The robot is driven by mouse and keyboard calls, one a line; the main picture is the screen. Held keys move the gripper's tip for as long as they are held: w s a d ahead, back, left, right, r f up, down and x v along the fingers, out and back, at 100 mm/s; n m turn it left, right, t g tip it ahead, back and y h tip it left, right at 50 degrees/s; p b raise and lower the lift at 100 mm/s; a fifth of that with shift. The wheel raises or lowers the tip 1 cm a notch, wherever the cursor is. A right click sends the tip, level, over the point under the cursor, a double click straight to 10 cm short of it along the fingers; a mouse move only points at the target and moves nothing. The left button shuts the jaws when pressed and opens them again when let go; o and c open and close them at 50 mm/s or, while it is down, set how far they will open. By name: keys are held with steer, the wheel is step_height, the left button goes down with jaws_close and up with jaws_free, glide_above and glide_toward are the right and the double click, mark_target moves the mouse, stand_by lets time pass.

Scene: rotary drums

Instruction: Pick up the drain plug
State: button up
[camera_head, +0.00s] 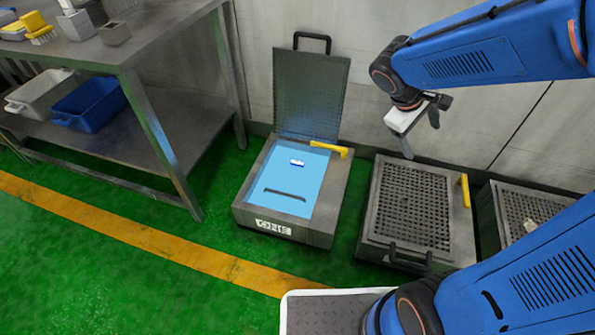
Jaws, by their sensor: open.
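I cannot tell for certain which thing is the drain plug. A small white and blue object (297,162) lies within the light-blue area of the open grey box (335,200); it is too small to make out well. A dark curved bar (285,194) shows near the front of the same area. My gripper (408,148) is open and empty, pointing down near the wall. In the picture it is to the right of the open box, above the back of the closed grated box (372,230). It is apart from everything.
The open box's lid (311,95) stands upright at its back. Yellow levers sit on the open box (330,148) and grated box (465,190). Another grated box (530,210) is at the right. A metal table (165,20) with tubs is left. Green floor in front is clear.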

steer(key=w+a+f+n+t+h, duration=0.2)
steer(key=w+a+f+n+t, duration=0.1)
steer(key=w+a+f+n, duration=0.65)
steer(key=w+a+f+n+t+h, duration=0.2)
steer(key=w+a+f+n+t, duration=0.3)
steer(key=w+f, duration=0.7)
steer(key=w+a+f+n+t+y, duration=0.1)
steer(key=w+a+f+n, duration=0.2)
steer(key=a+f, duration=0.35)
steer(key=w+a+f+n+t+y, duration=0.1)
steer(key=w+a+f+n, duration=0.15)
steer(key=a+f, duration=0.4)
steer(key=n+t+y, duration=0.1)
steer(key=n+y, duration=0.3)
steer(key=n, duration=0.1)
glide_toward(297, 165)
steer(key=x, duration=1.1)
steer(key=shift+f, duration=0.15)
steer(key=shift+w, duration=0.1)
steer(key=c, duration=1.2)
